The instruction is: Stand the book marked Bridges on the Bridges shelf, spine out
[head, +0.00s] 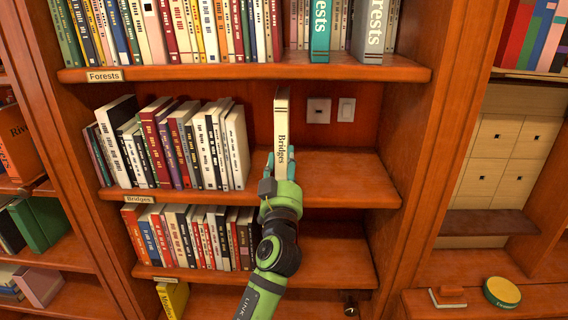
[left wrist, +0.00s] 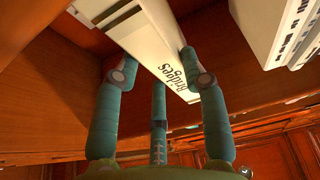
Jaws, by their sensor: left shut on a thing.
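The book marked Bridges (head: 282,121) is cream white and stands upright at the Bridges shelf (head: 330,190), its lettered spine facing out. My left gripper (head: 281,165) is shut on the lower part of this book. In the left wrist view the book (left wrist: 155,45) sits between the teal fingers of the gripper (left wrist: 155,70). The shelf carries a small label (head: 140,199) reading Bridges at its left front edge. Whether the book's bottom touches the shelf board is hidden by my fingers. My right gripper is not in view.
A row of books (head: 165,145) fills the left part of the Bridges shelf, with a gap between it and the held book. The shelf is clear to the right. Two wall plates (head: 318,111) sit on the back panel. The Forests shelf (head: 250,71) is above.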

